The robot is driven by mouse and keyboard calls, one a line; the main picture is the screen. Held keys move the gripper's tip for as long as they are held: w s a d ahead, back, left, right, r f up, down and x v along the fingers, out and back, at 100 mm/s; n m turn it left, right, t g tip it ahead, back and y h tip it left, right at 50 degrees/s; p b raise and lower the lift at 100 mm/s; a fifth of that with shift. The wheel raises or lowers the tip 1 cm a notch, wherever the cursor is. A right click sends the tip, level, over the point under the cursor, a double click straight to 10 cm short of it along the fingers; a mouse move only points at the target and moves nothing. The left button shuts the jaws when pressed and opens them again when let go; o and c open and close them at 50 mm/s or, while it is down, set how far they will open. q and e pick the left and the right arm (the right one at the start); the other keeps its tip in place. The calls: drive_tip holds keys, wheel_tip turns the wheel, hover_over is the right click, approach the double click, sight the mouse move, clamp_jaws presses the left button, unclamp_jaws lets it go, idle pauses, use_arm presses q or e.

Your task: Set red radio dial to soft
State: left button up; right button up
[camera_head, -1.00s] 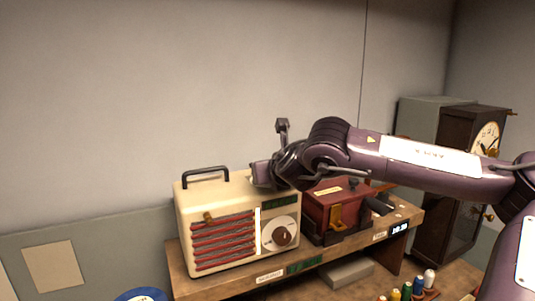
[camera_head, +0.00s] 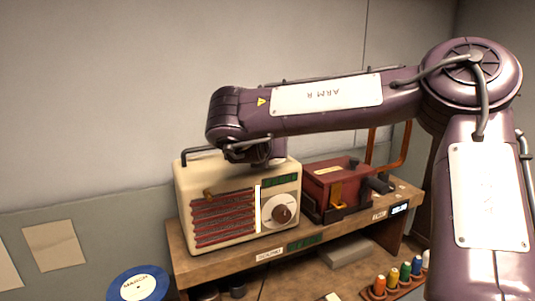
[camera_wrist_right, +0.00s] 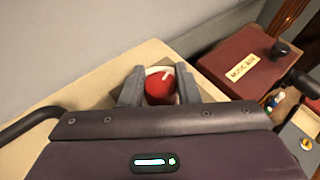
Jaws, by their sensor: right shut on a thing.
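A cream radio (camera_head: 232,178) with a red slatted grille stands on the wooden shelf. Its front has a brown-red knob (camera_head: 282,213) on a white disc. In the right wrist view, a round red dial (camera_wrist_right: 160,88) with a white mark sits on the radio's cream top (camera_wrist_right: 85,88). My right gripper (camera_wrist_right: 160,86) has its two fingers around this red dial and is shut on it. In the head view my right arm hides the fingers and the red dial. My left gripper is in neither view.
A red music box (camera_head: 332,183) stands close to the radio's right; it also shows in the right wrist view (camera_wrist_right: 238,68). The radio's dark carry handle (camera_wrist_right: 28,124) is left of the gripper. Several coloured spools (camera_head: 404,274) and a blue disc (camera_head: 139,284) lie lower down.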

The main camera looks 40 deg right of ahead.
idle(0.3)
drive_tip(key=o, duration=1)
